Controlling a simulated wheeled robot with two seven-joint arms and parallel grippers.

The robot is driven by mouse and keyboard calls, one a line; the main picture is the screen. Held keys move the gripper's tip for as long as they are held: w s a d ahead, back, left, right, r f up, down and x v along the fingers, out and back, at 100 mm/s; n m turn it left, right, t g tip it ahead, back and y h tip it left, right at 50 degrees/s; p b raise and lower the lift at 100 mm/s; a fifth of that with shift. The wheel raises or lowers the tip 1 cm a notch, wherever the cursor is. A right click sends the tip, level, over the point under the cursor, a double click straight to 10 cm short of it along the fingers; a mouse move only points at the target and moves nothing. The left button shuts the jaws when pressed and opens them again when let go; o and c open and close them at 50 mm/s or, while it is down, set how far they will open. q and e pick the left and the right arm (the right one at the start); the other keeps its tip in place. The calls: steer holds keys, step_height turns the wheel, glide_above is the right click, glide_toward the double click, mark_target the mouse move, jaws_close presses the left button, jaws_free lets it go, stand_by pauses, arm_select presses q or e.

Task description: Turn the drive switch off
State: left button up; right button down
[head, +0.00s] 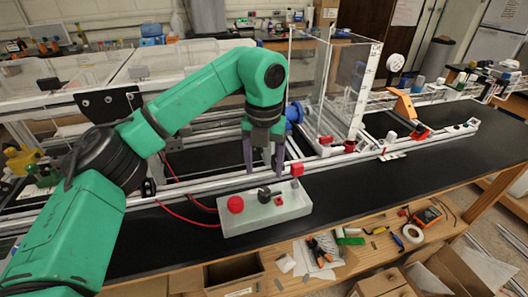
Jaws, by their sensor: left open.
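A pale grey control box (263,214) lies on the black bench top near its front edge. On its top sit a round red button (235,204) at the left, a black knob (264,195) in the middle and a small red rocker switch (278,201) to the right. No label is readable, so I cannot tell which is the drive switch, nor the setting of any. My left gripper (265,168) points down just behind and above the black knob, with its two dark fingers apart and nothing between them. My right gripper is out of view.
An aluminium extrusion frame (345,158) runs behind the box, with a clear upright panel (345,85) on it. A red block (297,169) stands by the box's back right corner. Red cables (185,214) lie at the left. Tools and a tape roll (412,233) lie in front.

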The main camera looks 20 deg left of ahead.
arm_select(q)
step_height(320, 180, up, 7)
steer(key=shift+f, duration=0.2)
